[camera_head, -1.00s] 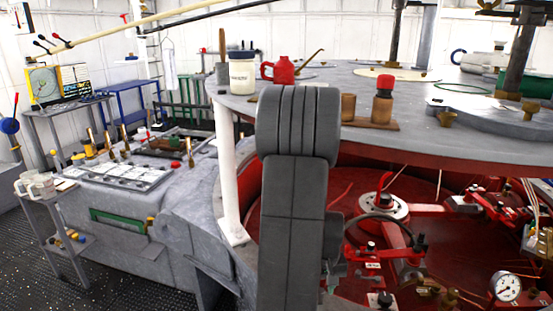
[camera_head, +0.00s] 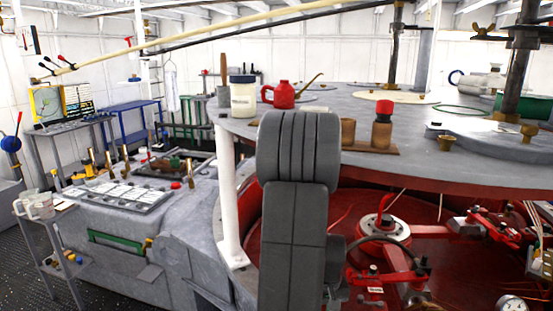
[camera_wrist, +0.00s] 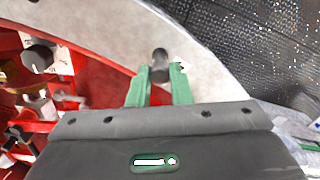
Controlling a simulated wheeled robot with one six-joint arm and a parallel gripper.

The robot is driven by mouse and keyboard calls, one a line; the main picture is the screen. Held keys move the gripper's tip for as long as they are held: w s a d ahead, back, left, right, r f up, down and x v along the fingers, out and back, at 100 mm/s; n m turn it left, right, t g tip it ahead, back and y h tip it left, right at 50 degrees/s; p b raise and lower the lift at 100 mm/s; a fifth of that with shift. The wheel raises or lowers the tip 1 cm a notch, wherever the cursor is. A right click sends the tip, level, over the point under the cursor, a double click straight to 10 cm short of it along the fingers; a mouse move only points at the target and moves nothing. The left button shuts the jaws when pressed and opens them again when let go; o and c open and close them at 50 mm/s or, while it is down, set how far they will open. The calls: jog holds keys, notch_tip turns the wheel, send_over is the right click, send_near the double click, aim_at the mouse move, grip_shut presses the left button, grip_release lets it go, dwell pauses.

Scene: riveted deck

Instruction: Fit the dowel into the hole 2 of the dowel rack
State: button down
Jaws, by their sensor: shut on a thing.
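My gripper (camera_wrist: 160,75) has two green fingers in the wrist view. They are shut on a dark grey cylinder, which I take to be the dowel (camera_wrist: 160,62), and its end sticks out past the fingertips. It is over or near the pale grey rim of a round table; I cannot tell the height. In the head view my arm hides the gripper and dowel. A wooden base (camera_head: 378,150) with a brown cylinder (camera_head: 348,132) and a red-topped dark piece (camera_head: 382,125) stands on the round table. I cannot tell whether it is the dowel rack, and no numbered hole is readable.
The grey round table (camera_head: 430,160) also carries a white jar (camera_head: 243,98) and a red oil can (camera_head: 282,95). Red machinery (camera_head: 385,225) lies below its edge. A bench (camera_head: 125,200) with tools stands at left. Dark textured floor (camera_wrist: 265,40) shows beyond the rim.

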jog(key=shift+r+p, duration=1.6)
jog(key=shift+r, duration=0.75)
